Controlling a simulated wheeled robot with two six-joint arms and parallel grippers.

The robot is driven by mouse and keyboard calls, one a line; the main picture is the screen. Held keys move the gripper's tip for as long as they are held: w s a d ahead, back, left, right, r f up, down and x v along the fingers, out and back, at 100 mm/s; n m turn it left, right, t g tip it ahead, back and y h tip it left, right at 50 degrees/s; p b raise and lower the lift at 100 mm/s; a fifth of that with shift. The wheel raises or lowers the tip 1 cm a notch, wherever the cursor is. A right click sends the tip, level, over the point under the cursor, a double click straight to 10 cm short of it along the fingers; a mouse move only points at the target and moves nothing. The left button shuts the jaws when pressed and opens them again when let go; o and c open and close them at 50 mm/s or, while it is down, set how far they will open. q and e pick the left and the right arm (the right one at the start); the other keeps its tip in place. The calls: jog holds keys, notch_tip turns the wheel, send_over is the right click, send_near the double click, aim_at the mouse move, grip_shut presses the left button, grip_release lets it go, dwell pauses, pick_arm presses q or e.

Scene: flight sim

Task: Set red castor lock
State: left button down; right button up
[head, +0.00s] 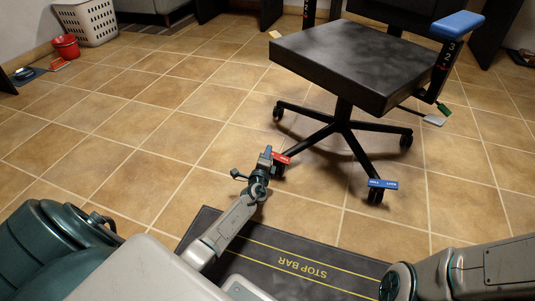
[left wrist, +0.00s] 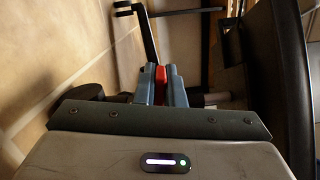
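The red castor lock (head: 281,158) is a small red tab with faint lettering on the front left castor of the black office chair (head: 345,62). My left gripper (head: 269,154) is at this tab, low over the floor. In the left wrist view the red tab (left wrist: 160,78) sits between the two blue-grey fingers (left wrist: 160,84), which appear closed against its sides. A blue castor lock (head: 383,184) is on the front right castor. My right gripper is out of view; only its arm shows at bottom right.
A dark mat marked STOP BAR (head: 300,264) with yellow lines lies in front of me. The chair has a blue armrest (head: 457,25) and a green-tipped lever (head: 443,108).

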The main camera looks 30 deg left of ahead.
pick_arm(q)
jog(key=shift+f+n+b, duration=0.5)
jog(key=shift+n+b, duration=0.3)
jog(key=shift+b, duration=0.35)
jog(key=shift+a+f+n+b, duration=0.1)
jog(key=shift+f+n+b, duration=0.15)
jog(key=shift+n+b, duration=0.55)
jog(key=shift+f+n+g+b, duration=0.1)
jog(key=shift+n+g+b, duration=0.2)
jog(key=shift+n+b, duration=0.45)
jog(key=c, duration=1.5)
grip_release()
